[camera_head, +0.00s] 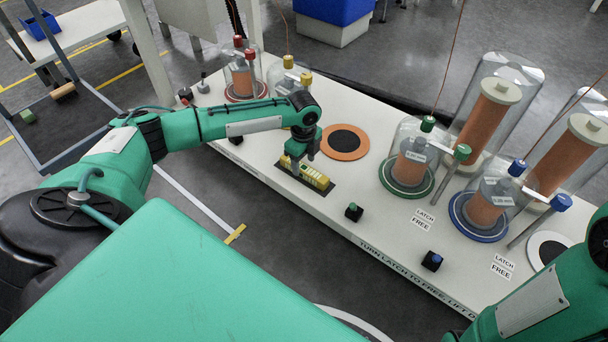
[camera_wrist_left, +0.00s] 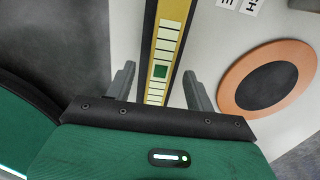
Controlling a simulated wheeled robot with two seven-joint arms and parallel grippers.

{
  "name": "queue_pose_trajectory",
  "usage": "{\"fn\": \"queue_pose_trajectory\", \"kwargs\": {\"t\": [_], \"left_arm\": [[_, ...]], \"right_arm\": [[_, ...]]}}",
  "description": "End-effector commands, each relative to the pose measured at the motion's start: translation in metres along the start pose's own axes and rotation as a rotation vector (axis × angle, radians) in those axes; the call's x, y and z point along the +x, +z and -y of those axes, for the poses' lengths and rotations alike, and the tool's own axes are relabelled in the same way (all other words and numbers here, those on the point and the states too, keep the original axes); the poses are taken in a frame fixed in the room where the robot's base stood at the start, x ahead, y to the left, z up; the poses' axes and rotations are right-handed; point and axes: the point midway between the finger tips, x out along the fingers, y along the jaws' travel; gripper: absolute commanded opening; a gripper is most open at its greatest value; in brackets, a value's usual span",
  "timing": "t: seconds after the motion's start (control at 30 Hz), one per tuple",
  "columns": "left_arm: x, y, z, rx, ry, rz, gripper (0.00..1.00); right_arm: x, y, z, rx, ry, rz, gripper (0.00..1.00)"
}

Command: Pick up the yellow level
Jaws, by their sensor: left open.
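The yellow level (camera_head: 313,178) lies on a dark strip near the front edge of the white table. My left gripper (camera_head: 300,162) is right above the level, pointing down. In the left wrist view the level (camera_wrist_left: 166,45) runs between the two open fingers (camera_wrist_left: 157,88), with its green vial near the fingertips. The fingers stand apart on either side of it, and I see no contact. My right arm shows at the lower right of the head view, but its gripper is out of the picture.
An orange ring with a black centre (camera_head: 345,142) lies just behind the level. Glass domes with green (camera_head: 408,160) and blue (camera_head: 490,205) knobs stand to the right. Small black blocks with a green button (camera_head: 353,212) and a blue button (camera_head: 432,261) sit along the front.

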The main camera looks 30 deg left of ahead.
Motion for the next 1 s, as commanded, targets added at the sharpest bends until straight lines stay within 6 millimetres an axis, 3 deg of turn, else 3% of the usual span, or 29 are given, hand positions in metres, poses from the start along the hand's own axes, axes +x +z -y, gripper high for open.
{"fn": "queue_pose_trajectory", "kwargs": {"t": [0.1, 0.23, 0.57, 0.83, 1.0], "left_arm": [[0.018, -0.001, 0.001, 0.0, -0.002, 0.0, 0.55], [0.031, -0.001, 0.001, 0.0, -0.001, 0.001, 0.55], [0.032, -0.001, 0.0, 0.0, -0.001, 0.001, 0.55], [0.032, -0.001, 0.0, 0.0, -0.001, 0.001, 0.02], [0.032, -0.001, 0.001, 0.0, -0.001, 0.0, 0.0]], "right_arm": [[-0.017, -0.006, 0.002, -0.001, 0.005, -0.003, 0.0], [-0.02, -0.011, 0.005, 0.007, 0.012, -0.017, 0.0], [-0.012, -0.014, 0.007, 0.016, 0.013, -0.035, 0.0], [-0.014, -0.013, 0.007, 0.014, 0.01, -0.031, 0.0], [-0.017, -0.011, 0.007, 0.012, 0.009, -0.02, 0.0]]}}
